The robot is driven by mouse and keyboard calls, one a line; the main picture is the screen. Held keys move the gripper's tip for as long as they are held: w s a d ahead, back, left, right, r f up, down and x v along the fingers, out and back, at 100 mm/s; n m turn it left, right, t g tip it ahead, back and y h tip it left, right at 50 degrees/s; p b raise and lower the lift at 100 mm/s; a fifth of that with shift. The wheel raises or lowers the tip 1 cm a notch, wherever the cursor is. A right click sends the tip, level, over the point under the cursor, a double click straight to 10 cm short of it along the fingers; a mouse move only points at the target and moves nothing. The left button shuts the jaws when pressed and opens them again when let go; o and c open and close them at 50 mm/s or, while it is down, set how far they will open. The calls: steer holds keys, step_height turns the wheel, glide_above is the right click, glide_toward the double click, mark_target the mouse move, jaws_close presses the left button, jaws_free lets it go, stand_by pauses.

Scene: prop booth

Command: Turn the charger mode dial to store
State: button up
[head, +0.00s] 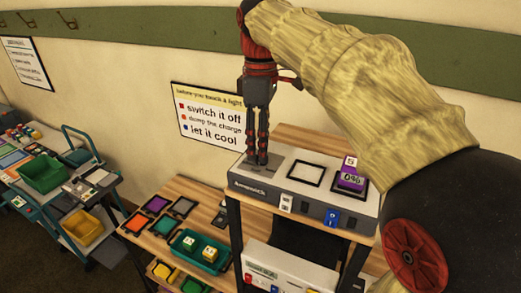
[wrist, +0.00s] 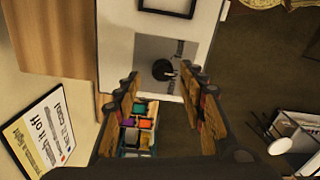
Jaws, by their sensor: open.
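The charger (head: 245,188) is a pale grey box on the wooden shelf, with a darker grey panel at its left end. The mode dial (wrist: 162,69) shows in the wrist view as a small round black knob on that grey panel, with a small light mark at its edge. Its printed labels are too small to read. My gripper (head: 259,160) points down over the panel and hides the dial in the head view. In the wrist view its open fingers (wrist: 160,80) stand either side of the knob; I cannot tell whether they touch it.
A wall sign (head: 212,118) hangs behind. A lower bench (head: 165,190) holds trays, left.

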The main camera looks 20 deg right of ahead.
steer(key=shift+w+f, duration=0.3)
steer(key=shift+f, duration=0.3)
steer(key=shift+s+f, duration=0.25)
steer(key=shift+s, duration=0.55)
steer(key=shift+w+f, duration=0.25)
steer(key=shift+w, duration=0.25)
steer(key=shift+s+r, duration=0.15)
steer(key=shift+s, duration=0.2)
steer(key=shift+c, duration=1.1)
steer(key=shift+w, duration=0.2)
steer(key=c, duration=0.7)
jaws_close()
